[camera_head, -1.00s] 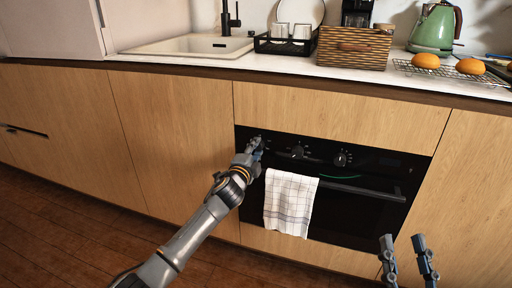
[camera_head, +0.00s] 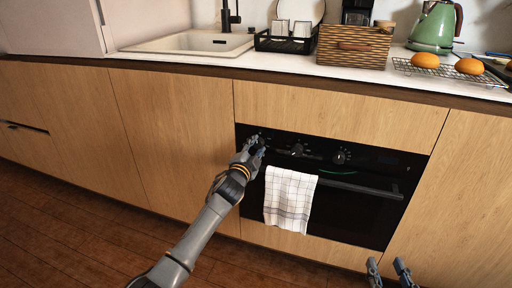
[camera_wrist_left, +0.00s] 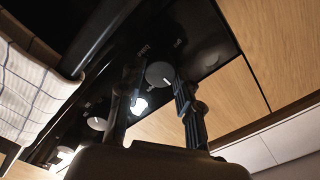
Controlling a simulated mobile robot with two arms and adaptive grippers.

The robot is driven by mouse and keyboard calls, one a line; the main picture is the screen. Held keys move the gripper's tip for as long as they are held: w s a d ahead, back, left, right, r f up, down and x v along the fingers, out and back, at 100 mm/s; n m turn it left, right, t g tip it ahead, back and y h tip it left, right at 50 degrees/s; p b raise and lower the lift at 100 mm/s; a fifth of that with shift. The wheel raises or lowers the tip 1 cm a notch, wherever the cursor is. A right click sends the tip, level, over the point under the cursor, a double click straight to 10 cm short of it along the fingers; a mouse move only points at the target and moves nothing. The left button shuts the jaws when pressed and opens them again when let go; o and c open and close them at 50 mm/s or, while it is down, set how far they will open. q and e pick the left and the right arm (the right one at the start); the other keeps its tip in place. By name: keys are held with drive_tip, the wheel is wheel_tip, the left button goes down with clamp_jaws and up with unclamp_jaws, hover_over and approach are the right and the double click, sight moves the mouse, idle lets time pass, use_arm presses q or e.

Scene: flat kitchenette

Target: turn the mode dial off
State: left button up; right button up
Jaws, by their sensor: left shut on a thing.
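The black oven (camera_head: 365,205) has a row of dark dials along its upper panel. The leftmost dial, which I take for the mode dial, is mostly hidden by my left gripper (camera_head: 259,149) in the head view. In the left wrist view this round grey dial (camera_wrist_left: 160,74) sits between the two fingers of my left gripper (camera_wrist_left: 158,92), which is shut on it. Small pale lettering lies around the dial, too small to read surely. My right gripper (camera_head: 388,269) is low at the bottom right, its fingers apart and empty.
The middle dial (camera_head: 298,149) and right dial (camera_head: 341,157) are uncovered. A checked towel (camera_head: 289,199) hangs on the oven handle (camera_head: 360,188), just right of my left gripper. The floor before the cabinets is clear.

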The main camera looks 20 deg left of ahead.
use_arm(q)
drive_tip(key=shift+f, duration=0.1)
drive_tip(key=o, duration=1.1)
drive_tip(key=shift+o, duration=0.2)
drive_tip(key=s, duration=1.2)
drive_tip(key=shift+a, duration=0.2)
